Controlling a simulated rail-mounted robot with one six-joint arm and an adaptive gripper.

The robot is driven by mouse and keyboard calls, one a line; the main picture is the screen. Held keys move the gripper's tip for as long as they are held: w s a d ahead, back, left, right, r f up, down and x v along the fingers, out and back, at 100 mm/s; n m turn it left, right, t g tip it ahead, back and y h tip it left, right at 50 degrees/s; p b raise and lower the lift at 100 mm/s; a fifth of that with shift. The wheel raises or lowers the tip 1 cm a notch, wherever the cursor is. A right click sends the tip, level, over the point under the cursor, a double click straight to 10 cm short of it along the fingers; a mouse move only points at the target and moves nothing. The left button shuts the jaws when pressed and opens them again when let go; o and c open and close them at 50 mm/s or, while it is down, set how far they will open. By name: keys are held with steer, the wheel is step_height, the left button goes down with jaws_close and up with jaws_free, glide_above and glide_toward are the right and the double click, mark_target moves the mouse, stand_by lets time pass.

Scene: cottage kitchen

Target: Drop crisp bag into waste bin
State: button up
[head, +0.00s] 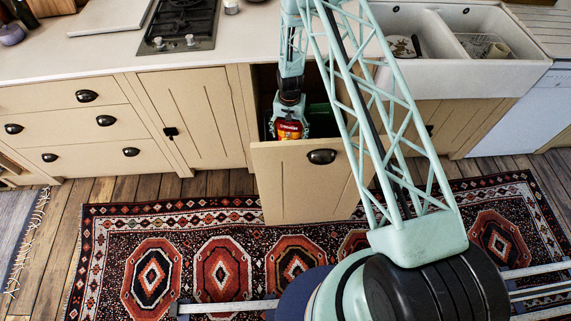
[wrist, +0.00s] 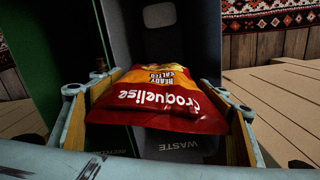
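The crisp bag (head: 289,131) is red with an orange-yellow band. My gripper (head: 289,125) is shut on it, with a finger on each side in the wrist view (wrist: 155,100). The bag is held above the pulled-out bin drawer (head: 300,185). In the wrist view the waste bin (wrist: 182,146) is dark grey with a "WASTE" label, and lies beneath and behind the bag. The bag hides much of its inside. I cannot tell how far the bag is above the bin's rim.
A green bin (wrist: 35,55) stands left of the dark one in the wrist view. The drawer front has a dark cup handle (head: 321,156). The counter (head: 75,65) and sink (head: 455,75) are behind. A patterned rug (head: 200,270) covers the floor.

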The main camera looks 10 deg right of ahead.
steer(key=shift+f, duration=0.85)
steer(key=o, duration=0.7)
steer(key=shift+r, duration=0.2)
steer(key=shift+r, duration=5.85)
